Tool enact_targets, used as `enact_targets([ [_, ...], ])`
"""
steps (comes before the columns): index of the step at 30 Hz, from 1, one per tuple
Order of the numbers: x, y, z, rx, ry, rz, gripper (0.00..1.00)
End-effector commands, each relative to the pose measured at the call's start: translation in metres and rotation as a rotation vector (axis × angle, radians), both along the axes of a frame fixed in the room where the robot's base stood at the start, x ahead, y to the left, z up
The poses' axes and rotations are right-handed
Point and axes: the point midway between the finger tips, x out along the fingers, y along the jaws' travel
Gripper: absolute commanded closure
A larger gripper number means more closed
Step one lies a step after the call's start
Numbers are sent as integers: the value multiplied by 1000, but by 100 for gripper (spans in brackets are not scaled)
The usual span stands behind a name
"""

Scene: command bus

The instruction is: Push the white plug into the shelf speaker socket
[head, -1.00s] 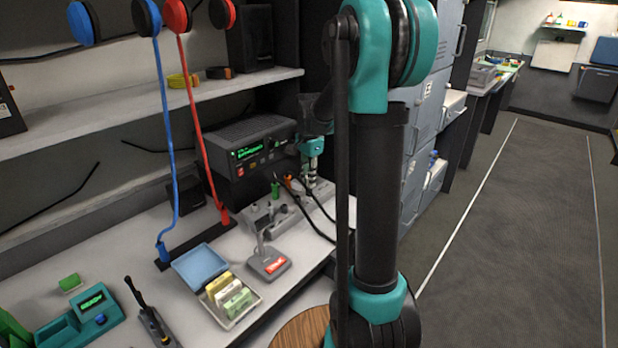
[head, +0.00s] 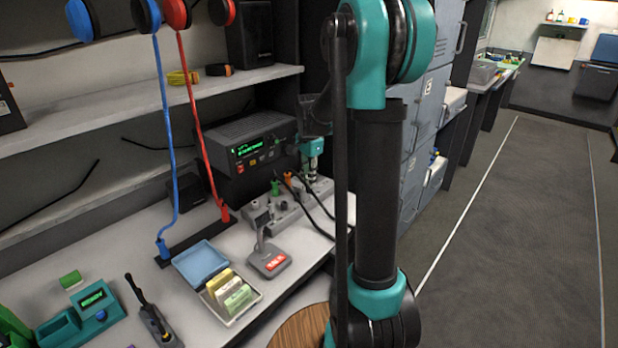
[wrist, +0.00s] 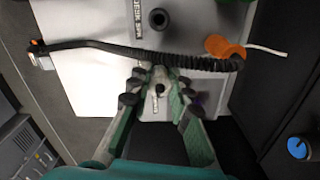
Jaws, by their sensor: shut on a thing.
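My gripper (wrist: 157,82) has its green fingers closed in around a small pale piece with a dark centre (wrist: 158,88). It looks like the white plug seen end-on, but its body is mostly hidden by the fingertips. The fingertips are over the grey socket panel (wrist: 195,25); I cannot tell how deep the plug sits or which socket is under it. A dark round socket (wrist: 158,19) with a "DESK SPK" label lies above the gripper in the wrist view. In the head view my gripper (head: 312,165) is over the panel block (head: 290,207), partly behind my arm.
A black ribbed cable (wrist: 120,50) crosses the panel close to the fingertips. In the head view, a black radio unit (head: 245,150) stands behind the panel, and a talk microphone (head: 268,260) stands in front.

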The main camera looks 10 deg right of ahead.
Motion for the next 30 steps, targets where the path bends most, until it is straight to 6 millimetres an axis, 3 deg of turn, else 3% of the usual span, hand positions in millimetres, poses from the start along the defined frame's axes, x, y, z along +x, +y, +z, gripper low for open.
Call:
enact_targets([
  [24, 0, 0, -5, 0, 0, 0, 100],
  [25, 0, 0, -5, 0, 0, 0, 80],
  [30, 0, 0, -5, 0, 0, 0, 59],
])
